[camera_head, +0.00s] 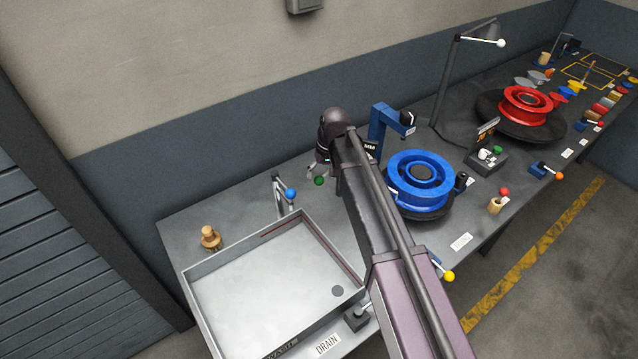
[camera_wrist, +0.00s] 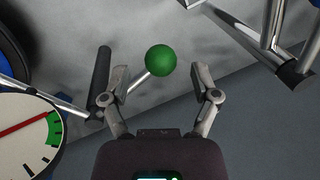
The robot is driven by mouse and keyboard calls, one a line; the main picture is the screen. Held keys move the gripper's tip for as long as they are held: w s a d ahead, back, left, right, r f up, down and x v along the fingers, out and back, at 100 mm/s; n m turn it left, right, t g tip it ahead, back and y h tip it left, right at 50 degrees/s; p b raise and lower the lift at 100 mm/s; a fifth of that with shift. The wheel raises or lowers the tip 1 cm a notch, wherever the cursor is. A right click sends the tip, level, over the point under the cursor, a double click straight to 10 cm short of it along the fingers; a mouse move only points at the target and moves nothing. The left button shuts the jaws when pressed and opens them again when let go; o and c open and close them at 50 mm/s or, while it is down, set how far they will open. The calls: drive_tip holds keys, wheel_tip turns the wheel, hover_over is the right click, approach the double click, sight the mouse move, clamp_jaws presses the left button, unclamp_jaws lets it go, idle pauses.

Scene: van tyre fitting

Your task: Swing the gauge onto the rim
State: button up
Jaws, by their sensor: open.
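The blue wheel rim (camera_head: 420,168) lies flat on a dark round base on the bench, right of my arm. A green ball knob (camera_head: 319,181) on a thin metal rod is beside my gripper (camera_head: 318,172). In the wrist view the green ball (camera_wrist: 160,60) sits between the fingertips of my open gripper (camera_wrist: 162,76), with a visible gap on both sides. A round white gauge dial (camera_wrist: 25,135) with a red needle and a green zone shows at the left edge there. How the rod joins the gauge is unclear. My arm hides part of this area in the head view.
A blue bracket (camera_head: 385,122) stands behind the rim. A wash tray (camera_head: 205,262) and a tap with a blue ball (camera_head: 291,193) are on the left; chrome tubes (camera_wrist: 275,45) show at the wrist view's upper right. A red rim (camera_head: 530,103) and lamp (camera_head: 447,85) stand farther right.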

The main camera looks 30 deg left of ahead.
drive_tip(key=shift+s+a+f+b, duration=0.15)
drive_tip(key=shift+f+b, duration=0.5)
drive_tip(key=shift+f, duration=0.3)
clamp_jaws()
